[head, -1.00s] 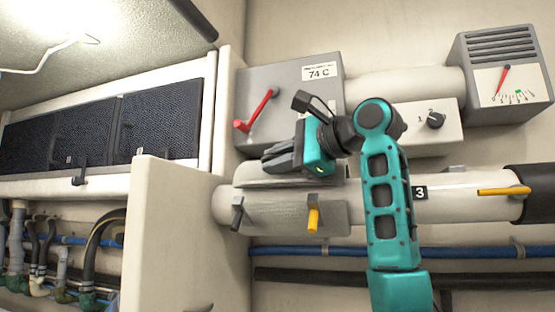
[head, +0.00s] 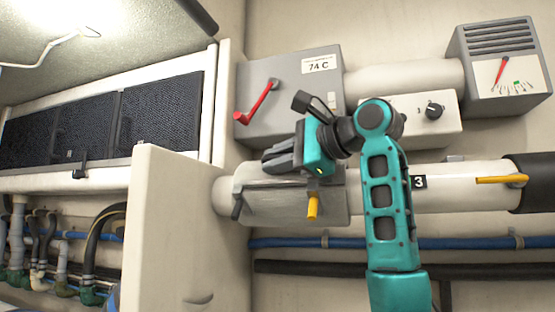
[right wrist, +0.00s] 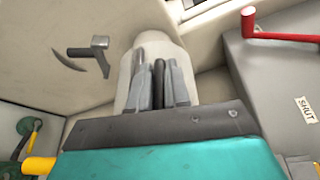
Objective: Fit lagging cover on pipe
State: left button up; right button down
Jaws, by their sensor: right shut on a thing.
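The lagging cover (head: 285,207), a grey curved shell, lies against the left part of the white pipe (head: 455,187) marked 3. A dark lever (head: 237,202) and a yellow lever (head: 313,207) stand at its front. My right gripper (head: 272,161) is over the top of the cover, fingers pointing left. In the right wrist view its fingers (right wrist: 157,88) are shut on a thin dark piece, with the pale pipe (right wrist: 148,42) beyond. The fingers hide part of the cover's upper edge, so I cannot tell whether it is fully closed. My left gripper is out of view.
A grey box (head: 290,125) with a red lever (head: 258,103) is above the gripper. A knob panel (head: 413,123) and a gauge box (head: 515,88) are to the right. A white bulkhead (head: 170,225) stands left of the cover. A blue pipe (head: 375,243) runs below.

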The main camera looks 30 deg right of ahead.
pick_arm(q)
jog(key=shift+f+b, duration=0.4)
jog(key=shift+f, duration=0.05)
pick_arm(e)
jog(key=shift+f, duration=0.45)
jog(key=c, duration=1)
grip_release()
jog(key=shift+f, duration=0.1)
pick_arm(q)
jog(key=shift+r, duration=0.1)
pick_arm(e)
jog(key=shift+s+d, duration=0.15)
jog(key=shift+s, duration=0.25)
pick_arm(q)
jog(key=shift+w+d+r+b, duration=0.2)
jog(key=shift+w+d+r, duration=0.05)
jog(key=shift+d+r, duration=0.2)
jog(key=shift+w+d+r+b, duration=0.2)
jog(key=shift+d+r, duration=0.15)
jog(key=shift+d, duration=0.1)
pick_arm(e)
jog(key=v, duration=1.2)
jog(key=shift+r, duration=0.2)
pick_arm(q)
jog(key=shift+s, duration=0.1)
pick_arm(e)
jog(key=shift+s, duration=0.1)
